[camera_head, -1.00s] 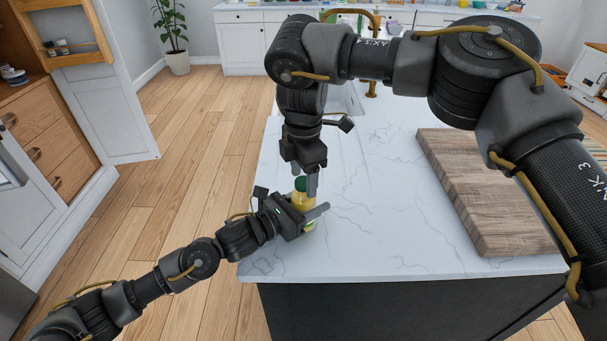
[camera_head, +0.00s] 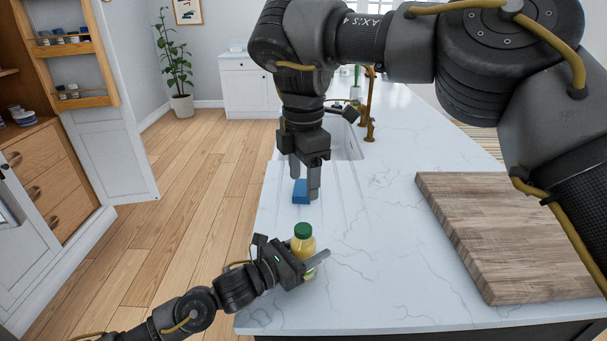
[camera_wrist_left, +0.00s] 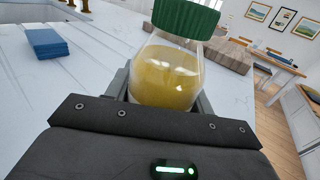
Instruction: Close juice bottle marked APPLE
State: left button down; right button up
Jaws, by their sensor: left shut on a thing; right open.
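The juice bottle (camera_head: 303,247) stands upright on the white marble counter, with yellow juice inside and a green cap (camera_head: 303,230) on its neck. My left gripper (camera_head: 312,268) is shut around its body. In the left wrist view the bottle (camera_wrist_left: 168,75) sits between the fingers, and its green cap (camera_wrist_left: 185,18) is on top. Its label cannot be read in either view. My right gripper (camera_head: 305,180) is open, pointing down, above and behind the bottle, apart from the cap.
A blue block (camera_head: 300,193), perhaps a sponge, lies near the right gripper; it also shows in the left wrist view (camera_wrist_left: 46,43). A wooden cutting board (camera_head: 500,230) lies on the right. A sink (camera_head: 347,140) with a brass tap (camera_head: 369,110) is behind. Counter between bottle and board is clear.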

jog(key=shift+r, duration=0.1)
pick_arm(q)
jog(key=shift+c, duration=2.4)
grip_release()
jog(key=shift+s+a, duration=0.1)
jog(key=shift+a, duration=0.1)
jog(key=b+v, duration=0.3)
jog(key=v, duration=0.6)
jog(key=shift+s+a, duration=0.4)
jog(key=shift+a, duration=0.1)
pick_arm(e)
jog(key=shift+f, duration=1.65)
pick_arm(q)
jog(key=shift+d, duration=0.1)
pick_arm(e)
jog(key=shift+d+f, duration=0.1)
